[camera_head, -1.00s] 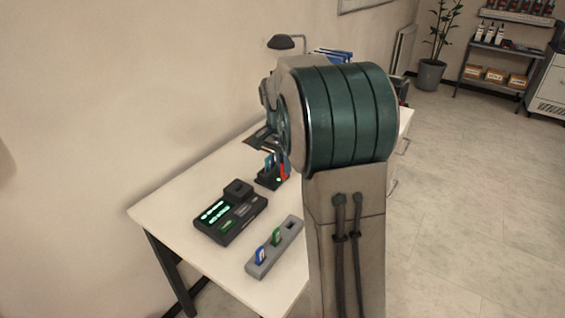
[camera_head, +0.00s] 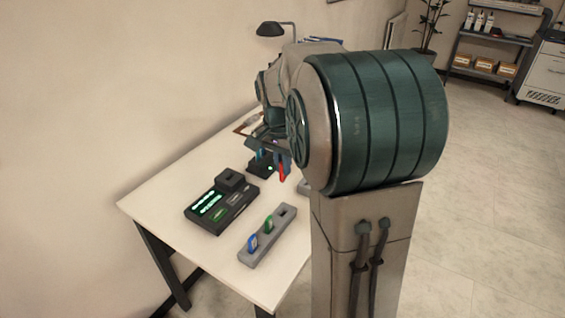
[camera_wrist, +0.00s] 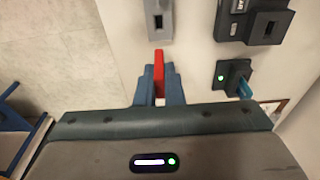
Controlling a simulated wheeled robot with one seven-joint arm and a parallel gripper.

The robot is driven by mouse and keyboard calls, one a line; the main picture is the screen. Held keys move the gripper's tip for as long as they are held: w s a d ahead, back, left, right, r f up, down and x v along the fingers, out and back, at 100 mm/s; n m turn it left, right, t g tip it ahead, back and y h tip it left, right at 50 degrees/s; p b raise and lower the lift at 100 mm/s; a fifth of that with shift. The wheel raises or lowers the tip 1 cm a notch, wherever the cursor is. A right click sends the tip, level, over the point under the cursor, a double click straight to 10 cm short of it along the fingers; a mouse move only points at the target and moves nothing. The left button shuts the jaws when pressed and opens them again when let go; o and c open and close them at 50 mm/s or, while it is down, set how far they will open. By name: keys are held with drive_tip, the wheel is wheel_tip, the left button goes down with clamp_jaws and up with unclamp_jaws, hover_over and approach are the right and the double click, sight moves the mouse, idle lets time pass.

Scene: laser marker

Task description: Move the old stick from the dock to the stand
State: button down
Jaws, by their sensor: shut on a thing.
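My gripper (camera_wrist: 160,88) is shut on a red stick (camera_wrist: 158,68), which sticks out between the blue-grey fingers. In the head view the red stick (camera_head: 282,172) hangs just right of the small black dock (camera_head: 262,169), apart from it. The dock also shows in the wrist view (camera_wrist: 233,72), with a green light and a blue stick (camera_wrist: 245,90) at it. The grey stand (camera_head: 262,240) holds a blue stick (camera_head: 253,242) and a green stick (camera_head: 268,224). Its far-end slot is empty. In the wrist view this end of the stand (camera_wrist: 160,35) lies ahead of the red stick.
A black marker device (camera_head: 220,204) with green lit bars sits left of the stand; part shows in the wrist view (camera_wrist: 258,24). My arm hides the table's right part. A lamp (camera_head: 272,29) stands at the back. The white table's (camera_head: 160,205) left front is clear.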

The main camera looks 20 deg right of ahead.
sight(281, 163)
drive_tip(key=shift+f, duration=0.1)
drive_tip(key=shift+f+b, duration=3.45)
drive_tip(key=shift+f, duration=1.5)
drive_tip(key=shift+f+b, duration=0.8)
drive_tip(key=shift+f, duration=0.9)
drive_tip(key=c, duration=1.5)
unclamp_jaws()
drive_tip(key=r+p, duration=0.1)
drive_tip(key=r, duration=0.3)
drive_tip(key=a+r+p, duration=0.1)
drive_tip(key=r, duration=0.4)
drive_tip(key=s+r+p, duration=0.1)
drive_tip(key=r, duration=0.3)
drive_tip(key=shift+a+r, duration=0.2)
drive_tip(key=shift+r, duration=0.15)
drive_tip(key=shift+r+p, duration=2.75)
drive_tip(key=shift+r, duration=0.3)
